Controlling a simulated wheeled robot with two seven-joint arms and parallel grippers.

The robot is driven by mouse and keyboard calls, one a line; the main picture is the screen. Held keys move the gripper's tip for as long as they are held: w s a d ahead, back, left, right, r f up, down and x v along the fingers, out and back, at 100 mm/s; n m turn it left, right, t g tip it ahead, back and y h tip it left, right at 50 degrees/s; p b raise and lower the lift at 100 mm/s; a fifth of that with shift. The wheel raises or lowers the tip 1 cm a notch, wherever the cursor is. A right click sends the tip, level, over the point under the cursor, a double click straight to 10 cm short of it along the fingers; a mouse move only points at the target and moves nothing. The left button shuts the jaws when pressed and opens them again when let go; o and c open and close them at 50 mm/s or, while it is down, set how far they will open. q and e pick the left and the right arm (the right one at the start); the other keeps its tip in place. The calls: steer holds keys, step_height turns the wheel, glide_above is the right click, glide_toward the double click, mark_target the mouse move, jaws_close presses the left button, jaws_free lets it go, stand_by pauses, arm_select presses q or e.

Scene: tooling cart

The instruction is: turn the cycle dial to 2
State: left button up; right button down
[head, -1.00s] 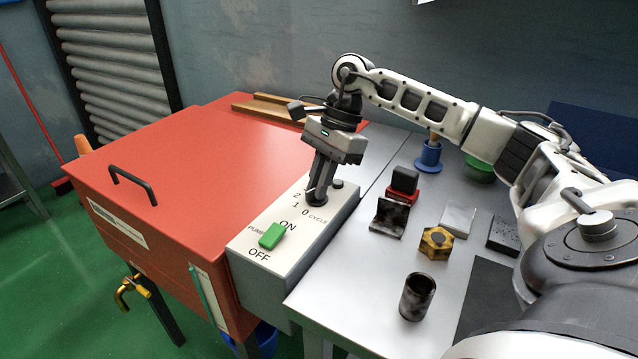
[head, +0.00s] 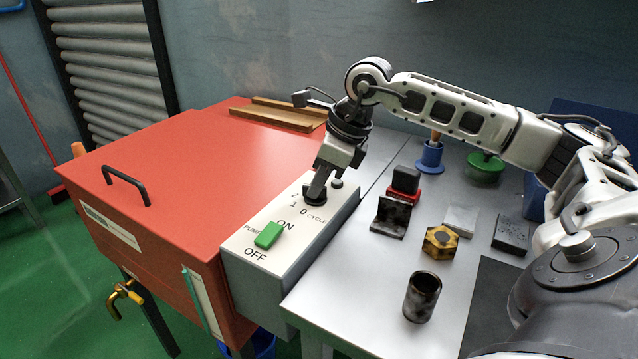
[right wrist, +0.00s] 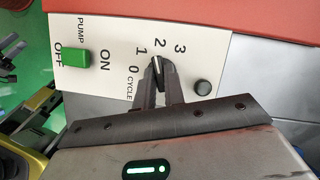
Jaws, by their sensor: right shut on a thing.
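The cycle dial (head: 314,201) is a dark knob on the pale control panel (head: 290,262) on the side of the red cabinet. My right gripper (head: 317,190) reaches down onto it from above, its fingers shut on the knob. In the right wrist view the two fingertips (right wrist: 159,78) hold the dark dial (right wrist: 157,66) from both sides. Its light pointer mark faces up, close to the printed 2. The marks 0, 1, 2 and 3 run around it; the fingers hide part of the knob.
A green pump switch (head: 268,235) sits between ON and OFF, and a small black button (head: 337,184) is beside the dial. The grey cart top holds a dark cup (head: 421,297), a yellow-black hex piece (head: 440,241) and several other parts. A wooden rail (head: 280,115) lies on the cabinet.

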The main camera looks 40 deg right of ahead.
steer(key=shift+m+h, duration=0.3)
steer(key=shift+m, duration=0.5)
steer(key=c, duration=1.5)
jaws_free()
steer(key=p+v, duration=0.1)
steer(key=v, duration=1.5)
steer(key=shift+s+p, duration=0.2)
steer(key=shift+p, duration=0.1)
